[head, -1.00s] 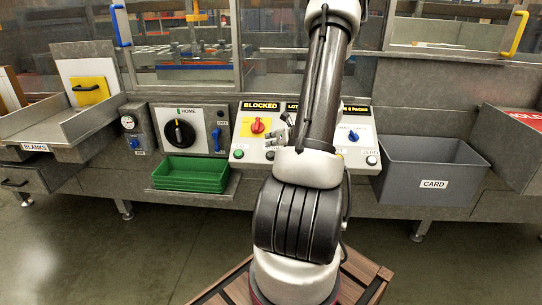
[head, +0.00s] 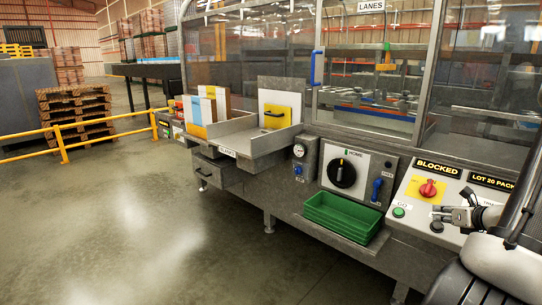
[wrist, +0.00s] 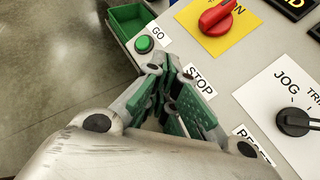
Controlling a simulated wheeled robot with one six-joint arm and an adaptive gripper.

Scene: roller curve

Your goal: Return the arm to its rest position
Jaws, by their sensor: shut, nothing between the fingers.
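My gripper (head: 447,215) shows at the right in the head view, in front of the sloped control panel (head: 412,207). In the wrist view my gripper (wrist: 172,72) has its green-padded fingers together, with nothing between them. The fingertips are over the panel between the GO and STOP labels, close to its surface. I cannot tell whether they touch it. The green GO button (wrist: 144,44) is beside the tips, and the STOP label (wrist: 201,80) is to their right. My arm covers the right end of the panel in the head view.
A red knob on a yellow plate (head: 428,188) and a black JOG knob (wrist: 294,122) stick up from the panel. A green tray (head: 343,217) sits left of the panel. The blanks feeder (head: 262,142) is further left. Open floor lies at the left, with a yellow rail (head: 100,123) behind.

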